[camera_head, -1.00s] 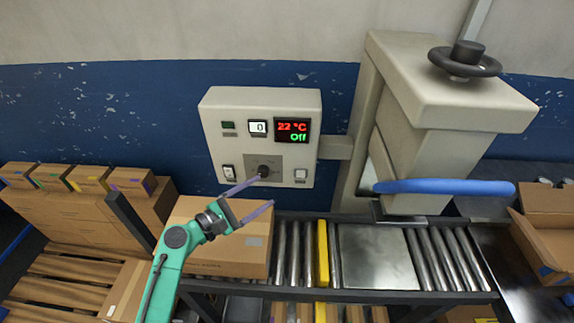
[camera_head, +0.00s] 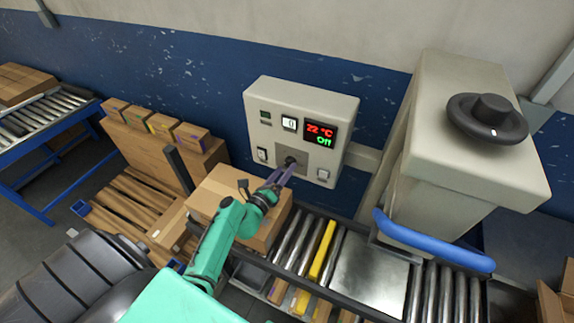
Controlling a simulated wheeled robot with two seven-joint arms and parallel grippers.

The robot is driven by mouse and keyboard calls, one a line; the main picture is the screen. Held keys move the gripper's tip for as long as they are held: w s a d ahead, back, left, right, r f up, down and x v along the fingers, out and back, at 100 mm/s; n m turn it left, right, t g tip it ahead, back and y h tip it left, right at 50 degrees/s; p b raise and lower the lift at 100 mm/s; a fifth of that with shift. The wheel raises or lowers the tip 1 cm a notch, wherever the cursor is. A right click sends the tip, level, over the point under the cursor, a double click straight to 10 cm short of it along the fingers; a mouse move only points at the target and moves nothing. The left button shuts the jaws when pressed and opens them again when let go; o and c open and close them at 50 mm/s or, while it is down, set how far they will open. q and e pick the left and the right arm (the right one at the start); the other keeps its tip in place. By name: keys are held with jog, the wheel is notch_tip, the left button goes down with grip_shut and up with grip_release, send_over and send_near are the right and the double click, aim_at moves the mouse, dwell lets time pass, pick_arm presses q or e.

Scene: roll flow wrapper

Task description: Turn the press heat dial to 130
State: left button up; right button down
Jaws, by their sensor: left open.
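The press control box (camera_head: 335,160) hangs on the wall, pale grey, with a lit display (camera_head: 320,133) reading 22 °C in red and Off in green. A small counter window (camera_head: 289,123) beside it seems to read 0. The dark heat dial (camera_head: 291,162) sits low in the middle of the box, partly hidden by my gripper. My left gripper (camera_head: 284,173) is open, its purple fingers pointing at the dial with the tips close to it. I cannot tell whether they touch it. My right gripper is not in view.
Two white switches flank the dial, one left (camera_head: 262,154) and one right (camera_head: 323,174). The press (camera_head: 465,150) with its blue handle (camera_head: 430,243) stands to the right. A large carton (camera_head: 215,195) lies under my left arm, beside the roller conveyor (camera_head: 295,240).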

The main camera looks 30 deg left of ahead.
pick_arm(q)
jog(key=shift+w, duration=0.75)
jog(key=shift+w+a, duration=0.1)
jog(key=shift+w, duration=0.2)
jog(key=shift+a, duration=0.1)
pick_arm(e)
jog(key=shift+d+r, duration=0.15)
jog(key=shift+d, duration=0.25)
pick_arm(q)
jog(key=shift+s, duration=0.1)
jog(key=shift+c, duration=0.3)
grip_shut()
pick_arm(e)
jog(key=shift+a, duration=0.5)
